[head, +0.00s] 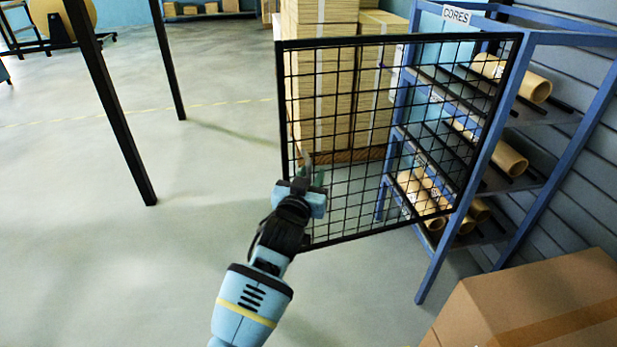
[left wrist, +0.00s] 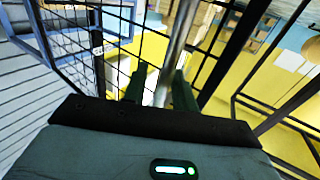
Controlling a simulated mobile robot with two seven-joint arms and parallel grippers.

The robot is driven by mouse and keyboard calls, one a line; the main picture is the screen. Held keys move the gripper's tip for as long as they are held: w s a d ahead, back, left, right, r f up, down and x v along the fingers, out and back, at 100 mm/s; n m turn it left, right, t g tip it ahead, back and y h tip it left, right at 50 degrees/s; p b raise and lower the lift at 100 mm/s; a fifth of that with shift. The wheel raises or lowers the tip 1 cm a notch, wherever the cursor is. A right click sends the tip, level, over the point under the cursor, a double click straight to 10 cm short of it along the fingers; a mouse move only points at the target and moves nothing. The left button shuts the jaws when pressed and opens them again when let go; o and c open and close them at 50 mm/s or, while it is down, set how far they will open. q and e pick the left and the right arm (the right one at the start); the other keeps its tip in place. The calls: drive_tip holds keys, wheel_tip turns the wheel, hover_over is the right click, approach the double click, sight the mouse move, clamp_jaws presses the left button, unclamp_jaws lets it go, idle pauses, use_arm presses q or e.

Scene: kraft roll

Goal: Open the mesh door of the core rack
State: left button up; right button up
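The black mesh door (head: 345,110) stands swung out from the blue core rack (head: 500,130). Its right edge is at the rack's near post, and its free edge is at the left, well clear of the rack front. My left gripper (head: 308,176) is at the door's lower left, near the free edge. In the left wrist view, the grey bar of the door handle (left wrist: 178,40) runs between the two green fingers (left wrist: 160,88), which look closed on it. Cardboard cores (head: 503,158) lie on the rack shelves, partly seen through the mesh. My right gripper is not in view.
Stacked pale cartons (head: 318,80) stand behind the door. A large cardboard box (head: 535,305) is at the lower right, near the rack's foot. Two dark posts (head: 110,110) rise at the left.

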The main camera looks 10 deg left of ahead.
use_arm(q)
drive_tip(key=shift+a+f, duration=0.1)
drive_tip(key=shift+s, duration=0.1)
drive_tip(key=s+a, duration=0.1)
drive_tip(key=s, duration=0.6)
drive_tip(key=shift+s, duration=0.25)
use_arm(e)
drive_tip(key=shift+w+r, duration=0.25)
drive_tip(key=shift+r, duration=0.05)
use_arm(q)
drive_tip(key=s+a+f+g+p, duration=0.1)
drive_tip(key=s+a+f+g, duration=0.15)
drive_tip(key=s+f, duration=0.7)
drive_tip(key=s+a+f+g, duration=0.2)
drive_tip(key=s+a+f, duration=0.2)
drive_tip(key=s+f, duration=0.55)
drive_tip(key=s+a+f+g, duration=0.2)
drive_tip(key=s+f, duration=0.3)
drive_tip(key=s, duration=0.5)
drive_tip(key=s+a+f+g, duration=0.2)
drive_tip(key=s+f, duration=0.4)
drive_tip(key=s, duration=0.5)
drive_tip(key=shift+s+f+y+p, duration=0.15)
drive_tip(key=shift+s+y+p, duration=0.05)
drive_tip(key=shift+y+p, duration=0.1)
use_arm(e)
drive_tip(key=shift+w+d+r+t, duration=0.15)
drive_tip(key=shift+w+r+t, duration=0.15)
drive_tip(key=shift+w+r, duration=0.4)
